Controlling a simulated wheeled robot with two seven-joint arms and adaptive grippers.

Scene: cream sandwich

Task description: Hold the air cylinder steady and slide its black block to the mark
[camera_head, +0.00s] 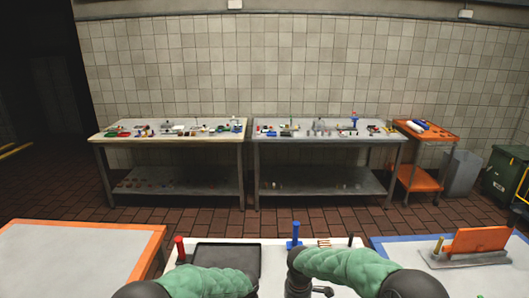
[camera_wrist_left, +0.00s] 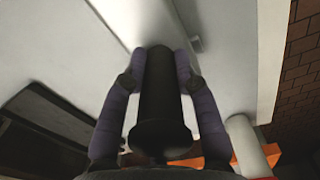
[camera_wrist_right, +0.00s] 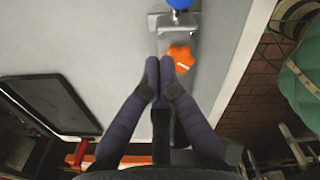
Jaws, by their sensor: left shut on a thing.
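In the left wrist view my left gripper (camera_wrist_left: 162,57) is shut on a black, round-bodied thing (camera_wrist_left: 161,95) with a wide flange at its near end. Whether this is the block or another part, I cannot tell. A pale bar (camera_wrist_left: 180,25) lies beyond the fingertips. In the right wrist view my right gripper (camera_wrist_right: 160,70) has its fingers together, with nothing clearly between them. Just past its tips is an orange lobed knob (camera_wrist_right: 181,60) on a grey metal fixture (camera_wrist_right: 180,30), with a blue ball end (camera_wrist_right: 180,3) beyond. No mark is discernible.
A black tray (camera_head: 226,246) lies on the white table in front of me, beside a red-handled thing (camera_head: 181,248). A blue upright thing (camera_head: 295,236) stands near the right wrist. An orange-edged table (camera_head: 60,262) and a blue-edged table (camera_head: 410,265) flank the white one.

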